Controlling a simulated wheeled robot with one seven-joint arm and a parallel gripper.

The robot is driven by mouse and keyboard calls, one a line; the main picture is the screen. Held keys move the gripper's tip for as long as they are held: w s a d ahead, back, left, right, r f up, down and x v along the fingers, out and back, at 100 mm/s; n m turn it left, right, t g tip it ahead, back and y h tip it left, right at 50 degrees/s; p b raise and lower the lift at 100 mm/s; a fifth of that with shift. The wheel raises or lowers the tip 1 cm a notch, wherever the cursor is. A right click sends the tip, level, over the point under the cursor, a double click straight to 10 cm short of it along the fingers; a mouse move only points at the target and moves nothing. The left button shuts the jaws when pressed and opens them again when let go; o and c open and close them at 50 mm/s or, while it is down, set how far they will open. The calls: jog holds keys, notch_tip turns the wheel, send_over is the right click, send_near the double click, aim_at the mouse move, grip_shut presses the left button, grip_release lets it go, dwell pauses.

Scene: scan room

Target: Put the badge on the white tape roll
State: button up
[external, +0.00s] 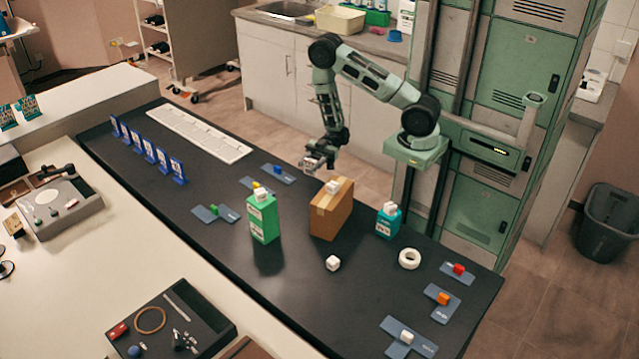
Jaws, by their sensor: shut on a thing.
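The white tape roll (409,266) lies flat on the dark table, right of the teal bottle, with its hole facing up. Nothing shows on top of it. Several blue upright cards (162,160) stand in a row at the far left.
The cardboard box (323,215), green carton (263,222) and teal bottle (388,224) stand mid-table, each with a white piece on top. A white cube (333,263) lies in front of the box. A white keyboard-like strip (198,133) lies at the back left. The table's front middle is clear.

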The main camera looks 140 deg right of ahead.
aim_at(311, 175)
jog(key=shift+f, duration=2.35)
jog(key=shift+f, duration=0.15)
jog(key=o, duration=1)
jog(key=shift+c, duration=0.2)
jog(key=shift+s+f, duration=0.1)
jog(key=b+v, duration=0.2)
jog(key=v, duration=1.4)
jog(key=shift+a+b, duration=0.2)
jog(key=shift+b, duration=0.2)
jog(key=shift+s+d, duration=0.1)
jog(key=shift+s, duration=0.35)
jog(key=shift+c, duration=0.6)
jog(key=shift+s, duration=0.25)
jog(key=c, duration=0.4)
